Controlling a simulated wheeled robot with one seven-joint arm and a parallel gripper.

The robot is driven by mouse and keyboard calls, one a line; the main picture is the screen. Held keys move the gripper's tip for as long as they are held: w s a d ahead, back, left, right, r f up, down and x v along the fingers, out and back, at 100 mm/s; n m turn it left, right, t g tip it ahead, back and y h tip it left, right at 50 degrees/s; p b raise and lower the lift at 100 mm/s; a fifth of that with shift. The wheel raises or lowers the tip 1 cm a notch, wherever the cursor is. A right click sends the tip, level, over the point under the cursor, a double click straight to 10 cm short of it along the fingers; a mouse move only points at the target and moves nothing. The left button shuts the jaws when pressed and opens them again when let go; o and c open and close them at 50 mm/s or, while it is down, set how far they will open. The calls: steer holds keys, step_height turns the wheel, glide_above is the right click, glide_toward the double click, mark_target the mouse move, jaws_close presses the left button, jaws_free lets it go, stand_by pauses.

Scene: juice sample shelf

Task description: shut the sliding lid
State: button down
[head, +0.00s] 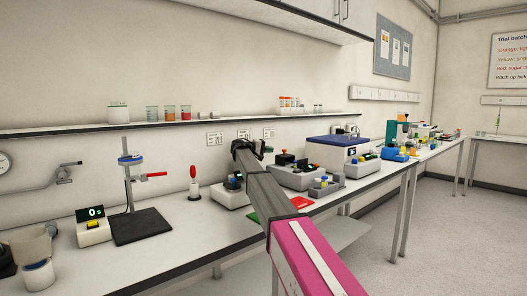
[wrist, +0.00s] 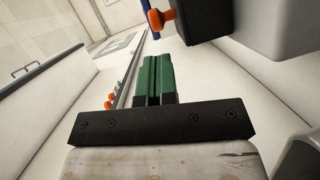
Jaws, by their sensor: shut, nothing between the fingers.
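No part that I can name for sure as the sliding lid stands out. A white box with a dark blue top (head: 336,142) stands on the bench right of my arm; whether that top slides is too small to tell. My gripper (wrist: 157,62) has its green fingers together and empty in the wrist view. In the head view my gripper (head: 243,150) is a dark shape above the bench near the wall sockets, its fingertips not clear. In the wrist view an orange knob (wrist: 157,18) on a dark and grey body (wrist: 270,25) is right of and beyond the fingers, apart from them.
A wall shelf (head: 70,130) carries beakers and small jars. Grey-white devices (head: 297,176) crowd the bench beside my arm. A stand with a dark base (head: 142,227), a red-topped bottle (head: 193,183) and a timer (head: 92,228) are on the left.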

mark_target(285, 157)
steer(key=x, duration=0.4)
steer(key=shift+d, duration=0.25)
steer(key=s+d, duration=0.1)
steer(key=s, duration=0.1)
steer(key=s+d, duration=0.2)
steer(key=s, duration=0.1)
steer(key=s+d, duration=0.2)
steer(key=shift+s+d, duration=0.15)
steer(key=shift+s, duration=0.05)
